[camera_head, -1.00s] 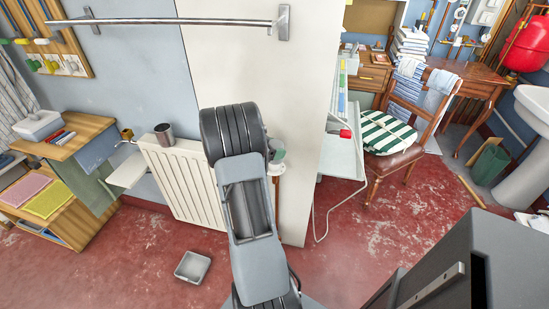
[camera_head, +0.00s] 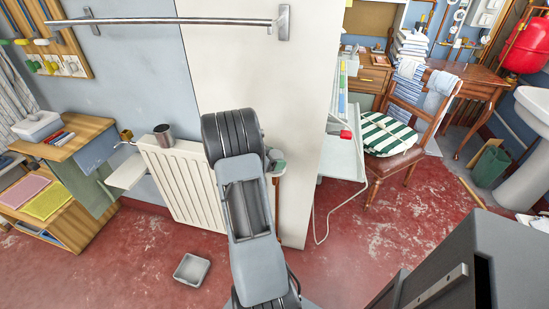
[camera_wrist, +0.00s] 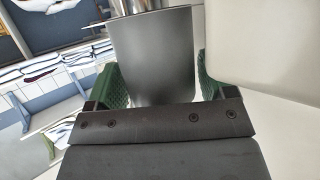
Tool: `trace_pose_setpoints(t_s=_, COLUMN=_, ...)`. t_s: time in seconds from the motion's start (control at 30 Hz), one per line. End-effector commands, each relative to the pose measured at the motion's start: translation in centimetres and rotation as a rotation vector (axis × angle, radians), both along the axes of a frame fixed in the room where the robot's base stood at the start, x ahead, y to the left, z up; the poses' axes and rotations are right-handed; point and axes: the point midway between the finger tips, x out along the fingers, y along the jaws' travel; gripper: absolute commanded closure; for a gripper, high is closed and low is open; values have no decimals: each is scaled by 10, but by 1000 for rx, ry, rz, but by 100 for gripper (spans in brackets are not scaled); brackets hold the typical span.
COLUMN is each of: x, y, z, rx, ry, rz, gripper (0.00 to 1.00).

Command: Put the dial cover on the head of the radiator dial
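The dial cover (camera_wrist: 150,58) is a dark grey, smooth, cup-like piece in the wrist view. It sits between the green ribbed pads of my gripper (camera_wrist: 157,84), which is shut on it. In the head view my arm hides most of my gripper, and only a small grey and green part shows at the right end of the cream radiator (camera_head: 182,185). The radiator dial's head cannot be made out clearly; the arm and the cover block it. A silvery round piece (camera_wrist: 138,5) shows beyond the cover in the wrist view, and I cannot tell what it is.
A metal mug (camera_head: 163,134) stands on the radiator. A pale wall (camera_head: 300,205) stands close to the right of my arm. A grey tray (camera_head: 192,269) lies on the red floor. A wall rail (camera_head: 165,21) runs above. A side table (camera_head: 345,165) stands right of the wall.

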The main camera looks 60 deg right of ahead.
Motion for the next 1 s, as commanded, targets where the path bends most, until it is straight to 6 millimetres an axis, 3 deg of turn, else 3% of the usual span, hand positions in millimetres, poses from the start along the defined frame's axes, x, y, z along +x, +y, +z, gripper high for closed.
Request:
trace_pose_setpoints(t_s=0.13, x=0, y=0, z=0, rx=0, ry=0, rz=0, gripper=9)
trace_pose_setpoints(t_s=0.5, x=0, y=0, z=10, rx=-2, ry=-2, rz=0, gripper=9)
trace_pose_setpoints(t_s=1.0, x=40, y=76, z=45, rx=-1, ry=-1, rz=3, gripper=9)
